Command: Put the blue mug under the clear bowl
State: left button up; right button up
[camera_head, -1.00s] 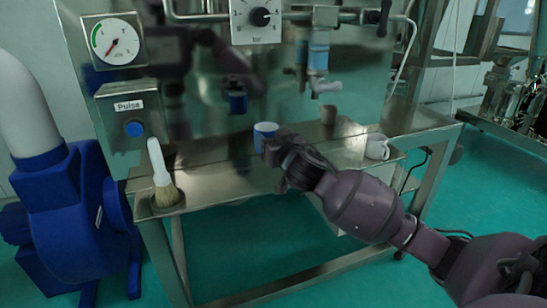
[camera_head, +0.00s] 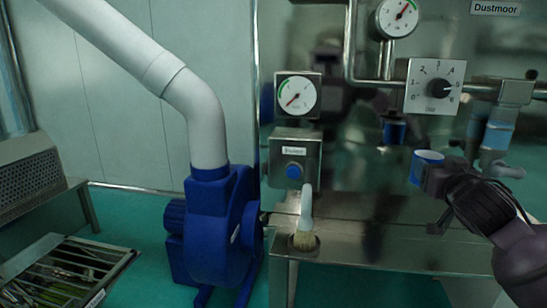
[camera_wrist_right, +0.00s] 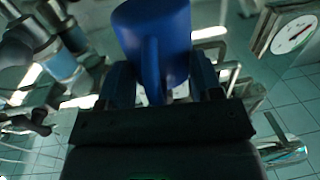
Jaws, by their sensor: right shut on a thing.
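The blue mug (camera_head: 425,168), with a pale interior, is held in the air above the steel bench, roughly upright with a slight tilt. My right gripper (camera_head: 438,178) is shut on it; the wrist view shows the mug (camera_wrist_right: 155,38) between both fingers (camera_wrist_right: 161,80). The clear bowl (camera_head: 497,133), bluish and see-through, hangs from the pipework at the right, with a grey valve below it. It also shows in the wrist view (camera_wrist_right: 60,66). The mug is left of the bowl and a little lower, not beneath it. My left gripper is not in view.
A brush (camera_head: 304,236) stands on the steel bench (camera_head: 385,250). Gauges, a dial plate (camera_head: 434,86) and a button box (camera_head: 294,158) are on the shiny panel, which reflects the mug. A blue blower (camera_head: 215,228) with a white pipe stands at left.

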jog(key=s+a+f, duration=0.4)
jog(key=a+f, duration=0.1)
jog(key=f, duration=0.3)
jog(key=s+a+f+n+y, duration=0.1)
jog(key=s+a+f, duration=0.4)
jog(key=f, duration=0.3)
jog(key=s+a+f+y, duration=0.1)
jog(key=s+a+f, duration=0.3)
jog(key=a+f, duration=0.2)
jog(key=shift+s+a+f, duration=0.2)
jog(key=shift+s+f, duration=0.2)
jog(key=shift+f, duration=0.5)
jog(key=shift+a, duration=0.1)
